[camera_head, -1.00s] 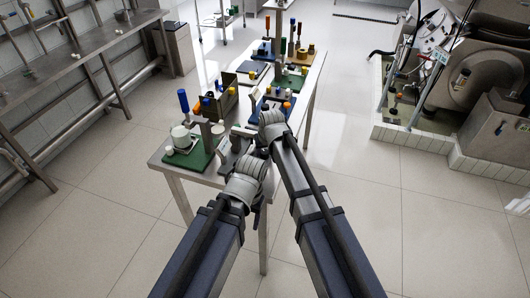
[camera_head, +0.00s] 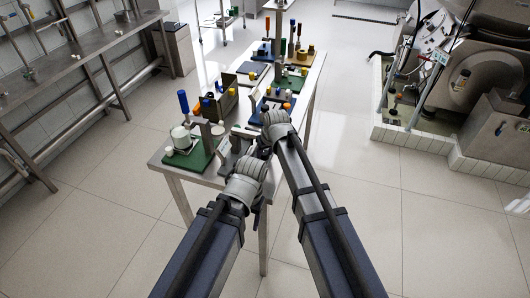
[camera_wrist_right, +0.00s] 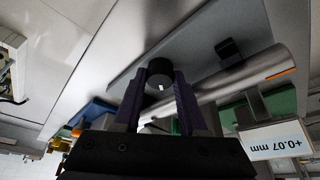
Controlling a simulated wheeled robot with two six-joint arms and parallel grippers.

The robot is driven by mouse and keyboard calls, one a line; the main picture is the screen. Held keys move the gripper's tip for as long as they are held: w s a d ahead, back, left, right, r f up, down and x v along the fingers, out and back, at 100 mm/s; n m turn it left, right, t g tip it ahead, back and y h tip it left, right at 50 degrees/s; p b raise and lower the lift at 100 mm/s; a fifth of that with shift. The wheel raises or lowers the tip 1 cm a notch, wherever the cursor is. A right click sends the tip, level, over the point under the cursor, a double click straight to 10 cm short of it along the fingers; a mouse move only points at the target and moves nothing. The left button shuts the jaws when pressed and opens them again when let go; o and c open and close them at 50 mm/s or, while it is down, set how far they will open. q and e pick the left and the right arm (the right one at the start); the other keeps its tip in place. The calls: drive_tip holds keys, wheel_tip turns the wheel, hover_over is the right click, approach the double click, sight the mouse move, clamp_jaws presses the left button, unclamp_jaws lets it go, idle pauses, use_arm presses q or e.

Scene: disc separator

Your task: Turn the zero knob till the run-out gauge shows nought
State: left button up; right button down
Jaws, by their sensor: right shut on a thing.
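In the right wrist view, the dark round zero knob (camera_wrist_right: 159,74), with a small white mark, sits between the two purple fingers of my right gripper (camera_wrist_right: 165,87). The gripper is shut on it. The run-out gauge's white display (camera_wrist_right: 276,140) is upside down at the right and reads +0.07 mm. In the head view, my right wrist (camera_head: 276,128) is over the near part of the table, and its fingers are hard to make out. My left wrist (camera_head: 243,186) is at the table's near right edge. Its fingers are hidden, so their state does not show.
A metal cylinder (camera_wrist_right: 245,75) with an orange mark lies beside the knob. On the table, a green base (camera_head: 190,157) holds a white pot (camera_head: 181,137). Several other fixtures stand farther back. Open floor (camera_head: 400,225) lies right of the table.

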drive_tip(key=n+g+y, duration=0.1)
drive_tip(key=n, duration=0.2)
drive_tip(key=n+y, duration=0.1)
drive_tip(key=n, duration=0.3)
drive_tip(key=shift+w+d+g, duration=0.15)
drive_tip(key=shift+w+g, duration=0.05)
drive_tip(key=shift+g, duration=0.2)
drive_tip(key=n, duration=0.2)
drive_tip(key=n+g, duration=0.1)
drive_tip(key=n, duration=0.1)
drive_tip(key=shift+w+n+g+y, duration=0.1)
drive_tip(key=shift+n+g+y, duration=0.2)
drive_tip(key=shift+y, duration=0.1)
drive_tip(key=shift+n+g, duration=0.4)
drive_tip(key=shift+n, duration=0.7)
drive_tip(key=c, duration=0.8)
unclamp_jaws()
drive_tip(key=shift+o, duration=0.2)
drive_tip(key=shift+d+r, duration=0.1)
